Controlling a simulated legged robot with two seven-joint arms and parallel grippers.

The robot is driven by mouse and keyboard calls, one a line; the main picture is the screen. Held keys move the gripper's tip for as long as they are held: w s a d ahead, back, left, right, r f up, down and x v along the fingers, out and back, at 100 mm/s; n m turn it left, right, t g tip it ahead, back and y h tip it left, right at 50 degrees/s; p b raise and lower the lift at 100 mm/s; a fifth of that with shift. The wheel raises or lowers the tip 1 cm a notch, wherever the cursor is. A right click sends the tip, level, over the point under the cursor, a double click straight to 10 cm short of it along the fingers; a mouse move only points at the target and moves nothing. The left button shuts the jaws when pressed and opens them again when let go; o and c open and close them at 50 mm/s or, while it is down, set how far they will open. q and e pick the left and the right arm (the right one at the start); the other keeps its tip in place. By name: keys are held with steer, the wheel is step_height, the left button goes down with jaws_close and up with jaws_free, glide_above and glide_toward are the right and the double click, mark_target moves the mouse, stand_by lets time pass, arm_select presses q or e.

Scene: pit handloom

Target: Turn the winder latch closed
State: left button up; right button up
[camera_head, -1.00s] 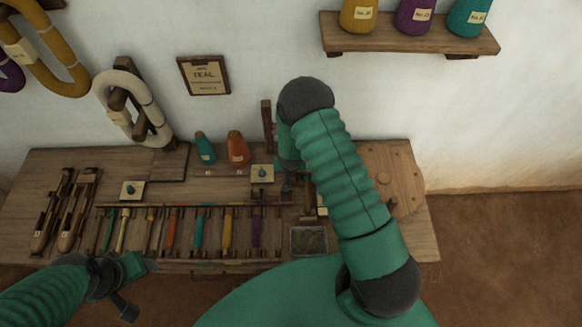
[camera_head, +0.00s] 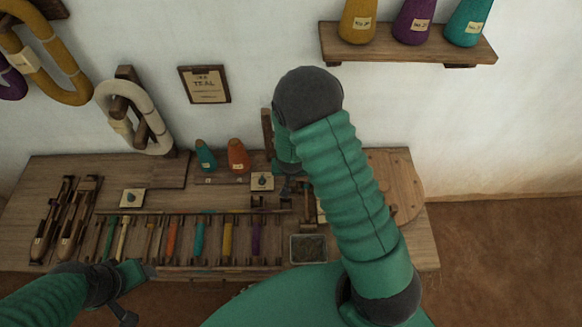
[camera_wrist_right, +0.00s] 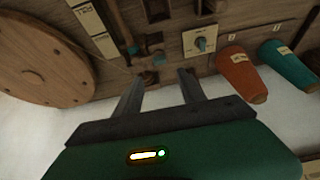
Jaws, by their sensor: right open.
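I cannot pick out the winder latch with certainty. A cream plate with a small teal knob (camera_wrist_right: 201,41) shows in the right wrist view, and a plate like it (camera_head: 262,181) is in the head view, left of my right arm. Small teal-tipped parts (camera_wrist_right: 158,57) lie just beyond the fingertips. A round wooden disc (camera_wrist_right: 45,55), also in the head view (camera_head: 396,185), is at the bench's right end. My right gripper (camera_wrist_right: 160,76) is open and empty, pointing at the bench. In the head view my arm mostly hides it. My left gripper (camera_head: 124,308) is low at the left; its fingers are unclear.
Orange (camera_head: 238,154) and teal (camera_head: 205,156) yarn cones stand at the bench's back, near my right gripper. A rack of coloured bobbins (camera_head: 200,235) and a small tray (camera_head: 308,247) lie in front. A wall shelf (camera_head: 410,45) holds more cones.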

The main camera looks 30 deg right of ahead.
steer(key=v, duration=0.7)
steer(key=shift+p, duration=0.45)
steer(key=shift+a, duration=0.1)
steer(key=s+a+r+n+g+y, duration=0.1)
steer(key=s+a+r+n+y, duration=0.1)
steer(key=s+a+r+n, duration=0.4)
steer(key=s+a+r, duration=0.2)
steer(key=s+r, duration=0.2)
steer(key=r, duration=0.1)
steer(key=shift+s, duration=0.4)
